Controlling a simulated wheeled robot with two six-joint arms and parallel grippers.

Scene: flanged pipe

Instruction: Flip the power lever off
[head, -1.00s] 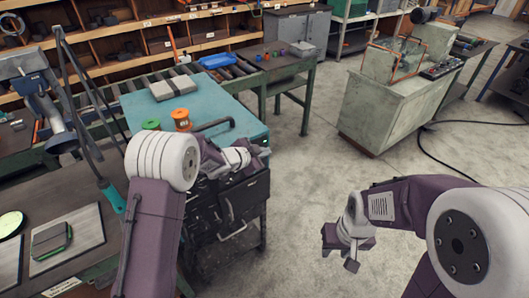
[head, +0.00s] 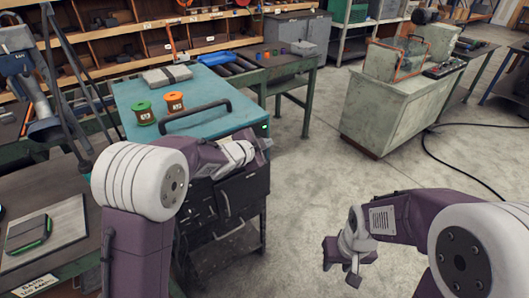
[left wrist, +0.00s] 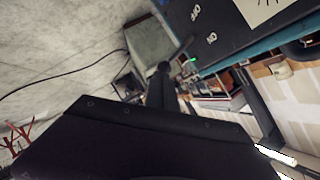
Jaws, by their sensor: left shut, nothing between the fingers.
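The power lever appears to be a short dark bar (left wrist: 181,47) at the dark cabinet panel in the left wrist view, near a green light and white lettering. The green light (left wrist: 193,60) also shows in the head view (head: 264,127) at the teal-topped cabinet's corner. My left gripper (head: 266,143) is shut and empty beside that corner. Its fingertips (left wrist: 163,68) show close to the bar in the left wrist view; I cannot tell whether they touch it. In the head view the lever is not clear. My right gripper (head: 342,267) hangs over bare floor, far from the cabinet; its jaw opening is unclear.
The teal-topped cabinet (head: 190,95) carries two spools (head: 175,102), a grey block (head: 166,77) and a black handle. A bench (head: 55,245) stands at the left. A pale cabinet (head: 395,110) stands at the back right. The floor between is open, with a black cable.

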